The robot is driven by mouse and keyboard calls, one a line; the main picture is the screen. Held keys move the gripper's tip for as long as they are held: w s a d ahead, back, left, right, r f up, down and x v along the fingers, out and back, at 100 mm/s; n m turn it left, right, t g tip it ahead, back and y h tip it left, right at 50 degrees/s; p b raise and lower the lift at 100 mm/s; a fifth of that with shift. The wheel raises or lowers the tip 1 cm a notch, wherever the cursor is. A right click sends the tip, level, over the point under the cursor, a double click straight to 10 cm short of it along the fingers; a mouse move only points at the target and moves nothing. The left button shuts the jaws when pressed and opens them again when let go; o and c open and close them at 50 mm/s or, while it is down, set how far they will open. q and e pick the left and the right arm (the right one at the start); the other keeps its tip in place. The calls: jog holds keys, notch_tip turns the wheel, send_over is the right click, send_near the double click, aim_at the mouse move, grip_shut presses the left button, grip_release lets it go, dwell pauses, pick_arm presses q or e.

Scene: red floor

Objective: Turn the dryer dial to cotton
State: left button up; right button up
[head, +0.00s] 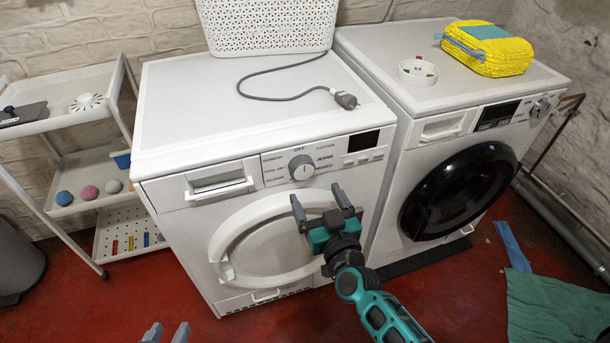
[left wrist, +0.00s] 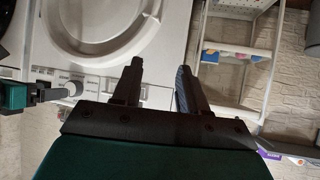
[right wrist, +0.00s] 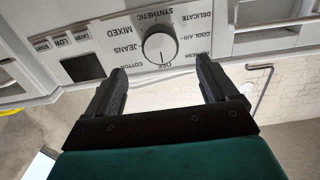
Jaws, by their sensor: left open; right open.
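The dryer (head: 180,120) is the white machine on the left. Its round grey dial (head: 301,167) sits on the front panel among printed labels, with OFF at the top and COTTON next to it. In the right wrist view the dial (right wrist: 160,48) appears upside down, its mark seeming to point at OFF. My right gripper (head: 321,203) is open and empty, in front of the dryer and below the dial in the head view. In the right wrist view its fingers (right wrist: 161,70) are spread, apart from the dial. My left gripper (head: 166,332) is open and empty at the bottom edge.
A washer (head: 380,65) with a dark round door stands close on the right. A white basket (head: 265,28) and a grey plug cable (head: 344,100) lie on the dryer top. A shelf cart (head: 60,125) stands left. A green cloth (head: 555,305) lies on the red floor.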

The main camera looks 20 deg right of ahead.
aim_at(304, 173)
jog(key=w+b, duration=0.1)
jog(key=w, duration=0.7)
jog(key=shift+a, duration=0.15)
jog(key=c, duration=1.1)
